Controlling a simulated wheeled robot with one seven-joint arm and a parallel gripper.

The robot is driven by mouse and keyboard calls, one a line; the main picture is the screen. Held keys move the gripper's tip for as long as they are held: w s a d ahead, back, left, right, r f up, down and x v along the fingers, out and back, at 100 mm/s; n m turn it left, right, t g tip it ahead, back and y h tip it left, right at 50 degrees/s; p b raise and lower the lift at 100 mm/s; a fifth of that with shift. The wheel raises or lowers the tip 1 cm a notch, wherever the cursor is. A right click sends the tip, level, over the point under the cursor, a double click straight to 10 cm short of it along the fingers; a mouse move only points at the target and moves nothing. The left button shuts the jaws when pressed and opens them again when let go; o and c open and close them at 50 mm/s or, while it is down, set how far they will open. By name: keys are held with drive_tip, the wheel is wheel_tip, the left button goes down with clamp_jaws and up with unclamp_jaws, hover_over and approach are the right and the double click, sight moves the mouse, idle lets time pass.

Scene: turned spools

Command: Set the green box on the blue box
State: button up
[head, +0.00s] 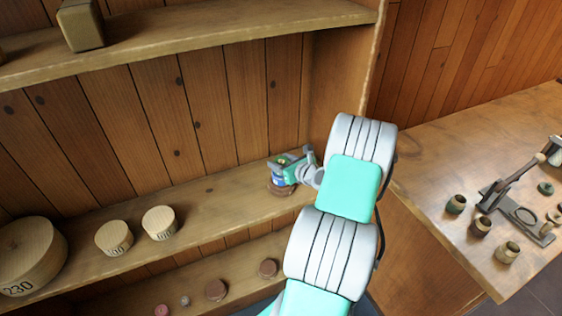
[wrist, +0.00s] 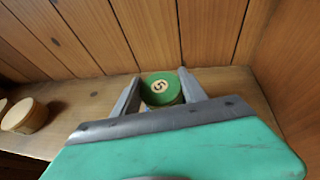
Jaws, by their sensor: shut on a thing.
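The green box (wrist: 162,88) is round, with a pale spiral mark on its lid. In the wrist view it sits upright between the two fingers of my gripper (wrist: 159,78), which is shut on it. In the head view my gripper (head: 282,168) is over the right end of the middle shelf. A small patch of blue (head: 277,181) shows just below the fingers there, probably the blue box, with a brown round piece (head: 281,190) under it at shelf level. The fingers hide much of this stack, and I cannot tell whether the green box touches the blue.
The middle shelf (head: 222,202) carries several pale round boxes at the left, one of them (wrist: 25,115) in the wrist view. The shelf's right side wall (head: 335,75) stands close to my gripper. An upper shelf (head: 190,35) runs above. A workbench (head: 440,165) with tools is at the right.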

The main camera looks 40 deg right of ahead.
drive_tip(key=o, duration=1.3)
drive_tip(key=shift+f, duration=0.1)
drive_tip(key=shift+o, duration=0.2)
